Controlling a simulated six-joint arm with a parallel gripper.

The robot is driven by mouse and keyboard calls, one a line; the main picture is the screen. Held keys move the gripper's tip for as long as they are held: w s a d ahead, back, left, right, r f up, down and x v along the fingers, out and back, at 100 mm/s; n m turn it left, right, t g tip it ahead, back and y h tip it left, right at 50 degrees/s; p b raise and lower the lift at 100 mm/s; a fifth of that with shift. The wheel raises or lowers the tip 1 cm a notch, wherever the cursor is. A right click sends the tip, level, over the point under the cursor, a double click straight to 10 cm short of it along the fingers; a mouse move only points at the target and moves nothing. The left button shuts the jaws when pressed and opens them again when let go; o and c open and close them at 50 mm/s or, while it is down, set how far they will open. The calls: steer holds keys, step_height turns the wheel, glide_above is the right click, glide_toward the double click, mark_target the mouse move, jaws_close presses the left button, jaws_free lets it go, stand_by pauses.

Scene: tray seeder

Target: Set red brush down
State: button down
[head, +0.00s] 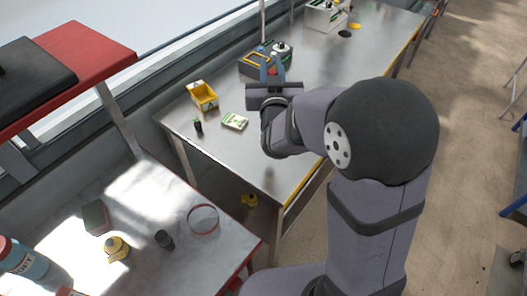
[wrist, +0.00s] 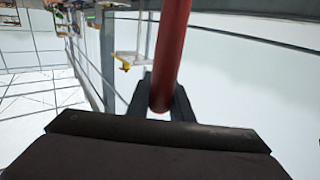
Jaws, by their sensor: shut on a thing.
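The red brush (wrist: 173,45) shows in the wrist view as a smooth red handle, running from the top edge down between the dark jaws. My gripper (wrist: 161,98) is shut on it. The brush's head end is not visible there. In the head view my gripper (head: 272,72) is above the far metal bench (head: 305,92), in front of the dark device with a yellow-framed top. My own wrist hides most of the brush there, and I cannot tell its gap to the bench.
On the bench, left of my gripper, are a yellow bin (head: 203,96), a small dark pot (head: 198,127) and a green-white packet (head: 235,121). The dark device (head: 258,65) stands behind. A white machine (head: 325,17) is farther back. Bare metal lies right of the packet.

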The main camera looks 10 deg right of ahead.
step_height(320, 180, down, 12)
steer(key=a+n+y, duration=0.1)
steer(key=a, duration=0.1)
steer(key=shift+a+y+p, duration=0.3)
steer(key=shift+y+p, duration=0.1)
stand_by(0.7)
steer(key=shift+w+f, duration=0.1)
steer(key=shift+f, duration=0.05)
steer(key=c, duration=1.6)
jaws_free()
